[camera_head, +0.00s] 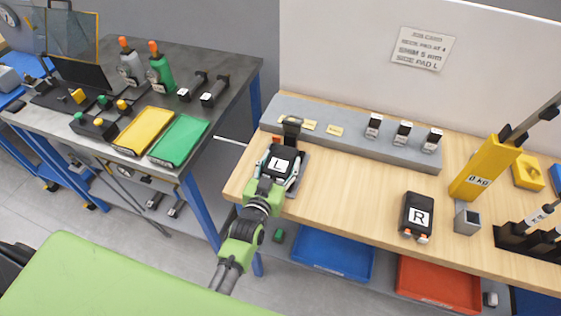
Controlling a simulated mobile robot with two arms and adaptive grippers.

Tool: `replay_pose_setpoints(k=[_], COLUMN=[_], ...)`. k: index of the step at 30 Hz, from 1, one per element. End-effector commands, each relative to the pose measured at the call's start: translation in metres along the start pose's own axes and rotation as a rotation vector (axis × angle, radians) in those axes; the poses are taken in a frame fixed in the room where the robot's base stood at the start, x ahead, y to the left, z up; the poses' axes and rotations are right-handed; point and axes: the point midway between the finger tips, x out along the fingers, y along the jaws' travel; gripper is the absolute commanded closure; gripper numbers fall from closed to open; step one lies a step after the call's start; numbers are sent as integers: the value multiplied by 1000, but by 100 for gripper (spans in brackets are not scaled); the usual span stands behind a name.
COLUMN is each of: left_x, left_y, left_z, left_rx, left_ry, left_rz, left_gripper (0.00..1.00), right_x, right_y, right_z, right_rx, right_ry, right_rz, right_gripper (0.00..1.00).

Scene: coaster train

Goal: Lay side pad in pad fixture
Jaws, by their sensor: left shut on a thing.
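The side pad (280,163), a dark block with a white "L" label, is at the left end of the wooden bench. My left gripper (279,172) is shut on it, with its fingers along the pad's sides. A grey fixture plate (303,160) shows beside and partly under the pad, with a black upright clamp (291,125) behind it. I cannot tell whether the pad rests on the plate or is held just above it. My right gripper is not in view.
Another dark pad, marked "R" (416,215), lies on the bench to the right. A grey ledge (350,138) at the back carries several labelled blocks. A yellow "0 kN" device (484,168) stands further right. The bench (350,190) is clear between the two pads.

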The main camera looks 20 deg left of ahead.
Motion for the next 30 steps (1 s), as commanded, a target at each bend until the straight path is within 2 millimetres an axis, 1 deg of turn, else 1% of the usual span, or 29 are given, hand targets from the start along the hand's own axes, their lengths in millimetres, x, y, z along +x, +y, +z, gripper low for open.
replay_pose_setpoints(k=[14,15,16,17,25,30], left_x=[1,1,1,1,1,0], left_y=[0,0,0,0,0,0], left_z=[5,5,5,5,8,3], left_rx=[0,0,0,0,0,0], left_ry=[3,2,2,2,-4,-2], left_rz=[0,0,0,0,0,0], left_gripper=[76,35,27,25,25,25], right_x=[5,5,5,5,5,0], right_y=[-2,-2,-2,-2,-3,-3], right_z=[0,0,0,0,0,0], right_rx=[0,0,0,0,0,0], right_ry=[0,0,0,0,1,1], right_rz=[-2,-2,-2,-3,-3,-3], right_gripper=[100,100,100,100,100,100])
